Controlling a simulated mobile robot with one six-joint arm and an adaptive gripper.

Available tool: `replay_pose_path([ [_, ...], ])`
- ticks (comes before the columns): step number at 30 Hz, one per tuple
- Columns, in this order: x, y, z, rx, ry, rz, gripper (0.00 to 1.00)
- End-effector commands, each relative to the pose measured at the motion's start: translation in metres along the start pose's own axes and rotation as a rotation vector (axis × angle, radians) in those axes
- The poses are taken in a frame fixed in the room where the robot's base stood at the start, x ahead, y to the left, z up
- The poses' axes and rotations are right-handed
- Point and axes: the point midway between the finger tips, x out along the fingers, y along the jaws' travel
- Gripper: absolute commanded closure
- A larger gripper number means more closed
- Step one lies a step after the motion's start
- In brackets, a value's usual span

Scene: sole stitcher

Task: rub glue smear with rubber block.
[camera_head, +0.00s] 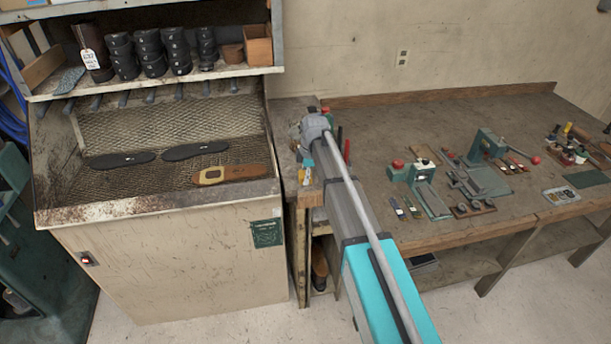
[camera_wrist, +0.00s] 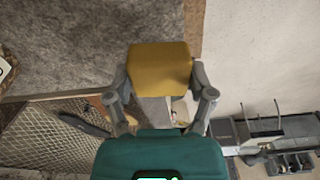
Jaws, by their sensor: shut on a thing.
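My gripper (camera_wrist: 160,80) is shut on an ochre-yellow block (camera_wrist: 160,66), the rubber block by its look, with one finger on each side of it. In the wrist view the block is over or in front of a grey, worn surface (camera_wrist: 70,50); I cannot tell whether it touches it. In the head view my arm reaches over the left end of the workbench (camera_head: 400,150), and the gripper and block are hidden there. I cannot make out a glue smear for certain in either view.
Left of the bench stands a cabinet with a mesh top (camera_head: 140,185), holding two dark soles (camera_head: 195,151) and a brown one (camera_head: 230,174). A shelf (camera_head: 160,80) above it holds several black rolls. A green hand press (camera_head: 488,146) and small tools occupy the bench's middle and right.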

Motion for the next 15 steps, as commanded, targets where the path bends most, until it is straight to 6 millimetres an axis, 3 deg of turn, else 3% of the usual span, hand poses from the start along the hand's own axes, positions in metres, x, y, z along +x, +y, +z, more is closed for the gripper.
replay_pose_path([
  [9, -0.026, 0.001, -0.004, 0.0, 0.0, 0.001, 0.74],
  [15, -0.03, 0.001, -0.005, 0.0, 0.0, 0.001, 0.74],
])
